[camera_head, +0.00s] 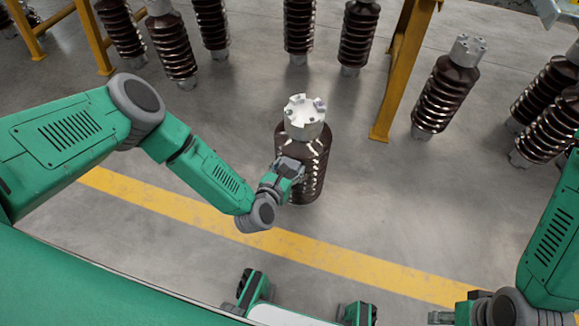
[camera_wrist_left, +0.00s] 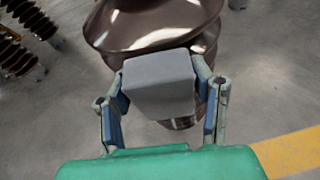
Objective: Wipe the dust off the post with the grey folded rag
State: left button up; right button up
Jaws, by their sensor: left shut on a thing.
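The post (camera_head: 316,152) is a dark brown, glossy ribbed insulator with a pale metal cap, standing upright on the floor in the middle of the head view. It also fills the top of the left wrist view (camera_wrist_left: 150,28). My left gripper (camera_head: 290,168) is at the post's near left side. It is shut on the grey folded rag (camera_wrist_left: 158,82), which sits between its fingers right in front of the post; whether it touches cannot be told. I cannot make out dust clearly. My right gripper (camera_head: 442,317) is low at the bottom right, its fingers partly seen.
Several similar brown insulators (camera_head: 445,90) stand at the back and right. Yellow frame legs (camera_head: 398,75) stand behind the post, on the right and far left. A yellow line (camera_head: 330,257) crosses the grey floor in front. The floor around the post is clear.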

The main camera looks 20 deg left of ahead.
aim_at(292, 156)
pick_arm(q)
jog(key=shift+f+b, duration=1.05)
jog(key=shift+f, duration=0.15)
jog(key=shift+w+f+b, duration=0.1)
jog(key=shift+f+b, duration=0.4)
jog(key=shift+f, duration=0.35)
jog(key=shift+s+p, duration=0.2)
jog(key=shift+p, duration=1.05)
jog(key=shift+w+r+p, duration=0.15)
jog(key=shift+r+p, duration=0.9)
jog(key=shift+r, duration=0.75)
jog(key=shift+w+r+p, duration=0.1)
jog(key=shift+r+p, duration=0.9)
jog(key=shift+r, duration=0.8)
notch_tip(292, 156, down, 6)
jog(key=b, duration=0.6)
jog(key=shift+s+r, duration=0.1)
jog(key=shift+r, duration=0.1)
jog(key=shift+f+b, duration=0.3)
jog(key=shift+f, duration=0.5)
jog(key=shift+f+p, duration=0.1)
jog(key=shift+p, duration=1)
jog(key=shift+w+r+p, duration=0.2)
jog(key=shift+r+p, duration=1)
jog(key=shift+r, duration=1.05)
jog(key=shift+r+p, duration=0.95)
jog(key=shift+r, duration=0.65)
